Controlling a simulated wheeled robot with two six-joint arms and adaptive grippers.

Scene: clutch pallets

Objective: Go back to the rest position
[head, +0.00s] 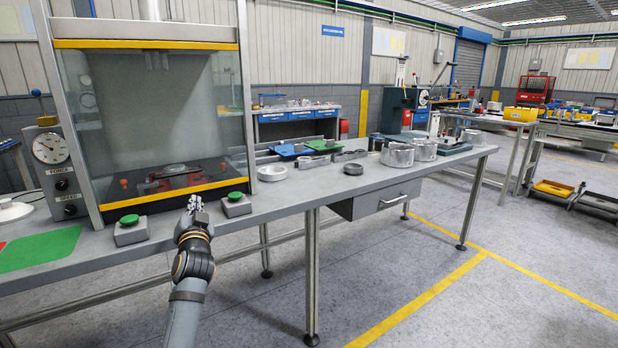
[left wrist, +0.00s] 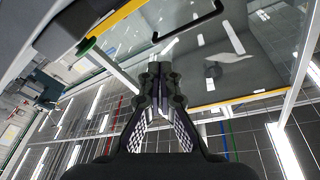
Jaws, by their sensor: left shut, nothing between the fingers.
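My left gripper (head: 194,204) is in the head view, at the front edge of the workbench between two green push buttons. It is shut and empty; its fingers also show in the left wrist view (left wrist: 160,72), with their tips together. My left arm reaches up to it from the bottom of the head view. In front of it stands a press cabinet with a glass guard (head: 150,110) and yellow bars. A dark fixture (head: 172,180) with red knobs sits inside. My right gripper is in neither view.
Green buttons stand left (head: 129,220) and right (head: 235,197) of my gripper. A gauge box (head: 50,150) is at the left. On the grey workbench (head: 310,188), metal rings (head: 272,173) and metal cylinders (head: 397,155) stand to the right. The floor in front is clear.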

